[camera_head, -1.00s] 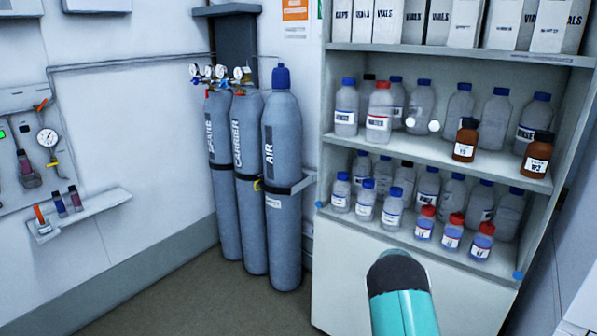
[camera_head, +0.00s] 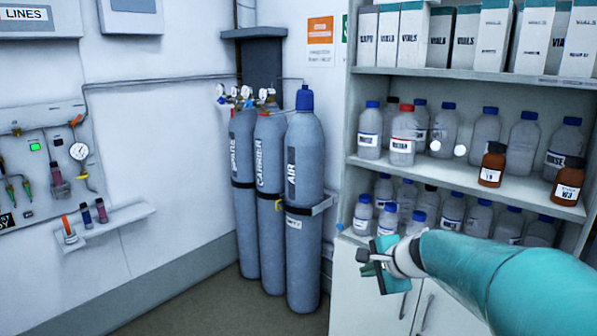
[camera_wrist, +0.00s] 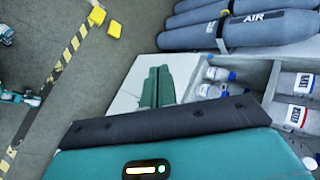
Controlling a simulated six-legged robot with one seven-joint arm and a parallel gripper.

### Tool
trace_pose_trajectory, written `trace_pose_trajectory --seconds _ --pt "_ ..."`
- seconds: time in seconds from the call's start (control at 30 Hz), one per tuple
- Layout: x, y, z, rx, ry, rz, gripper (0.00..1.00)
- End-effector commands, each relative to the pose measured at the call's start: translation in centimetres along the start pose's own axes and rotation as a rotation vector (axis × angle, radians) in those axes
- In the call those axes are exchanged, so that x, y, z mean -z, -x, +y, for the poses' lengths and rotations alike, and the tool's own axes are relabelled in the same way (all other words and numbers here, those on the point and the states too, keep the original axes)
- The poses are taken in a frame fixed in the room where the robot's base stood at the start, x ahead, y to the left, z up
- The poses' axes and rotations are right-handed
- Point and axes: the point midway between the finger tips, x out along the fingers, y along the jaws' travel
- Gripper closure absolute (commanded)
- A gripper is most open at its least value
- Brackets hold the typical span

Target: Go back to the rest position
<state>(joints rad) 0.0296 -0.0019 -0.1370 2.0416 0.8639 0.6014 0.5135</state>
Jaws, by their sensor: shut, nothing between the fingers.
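My gripper (camera_head: 368,258) shows in the head view in front of the shelf cabinet, at the end of my teal arm, which comes in from the right edge. Its dark fingertips point left, toward the gas cylinders, with a gap in the picture between them and the nearest cylinder. In the wrist view my gripper's two green fingers (camera_wrist: 158,76) lie side by side, shut, with nothing seen between them. My forearm and gripper hide part of the lower shelf and the cabinet doors.
The shelf cabinet (camera_head: 455,173) holds several bottles and vial boxes. Gas cylinders (camera_head: 303,205) stand strapped in the corner. A wall panel (camera_head: 45,150) and small wall shelf (camera_head: 105,223) are at left. In the wrist view, yellow-black floor tape (camera_wrist: 62,72) crosses grey floor.

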Motion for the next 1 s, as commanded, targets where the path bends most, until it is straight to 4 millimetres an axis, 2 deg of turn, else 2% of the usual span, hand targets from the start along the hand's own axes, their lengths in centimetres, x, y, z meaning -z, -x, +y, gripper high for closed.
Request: trace_pose_trajectory --seconds 0.03,0.1,0.3,0.43,0.6,0.7,0.8,1.0 --pt "-1.6 1.8 0.8 -0.015 0.099 -0.010 1.00" --pt "-3.4 3.9 2.2 -0.046 0.240 -0.018 1.00" --pt "-7.2 9.2 7.4 -0.151 0.641 -0.024 1.00" --pt "-8.7 12.2 11.2 -0.233 0.895 -0.012 1.00" --pt "-9.3 15.4 16.0 -0.353 1.186 0.015 1.00" --pt "-9.2 16.5 17.8 -0.409 1.294 0.030 1.00" --pt "-9.1 17.1 18.7 -0.439 1.348 0.037 1.00" --pt "-9.1 17.1 18.9 -0.448 1.360 0.038 1.00"
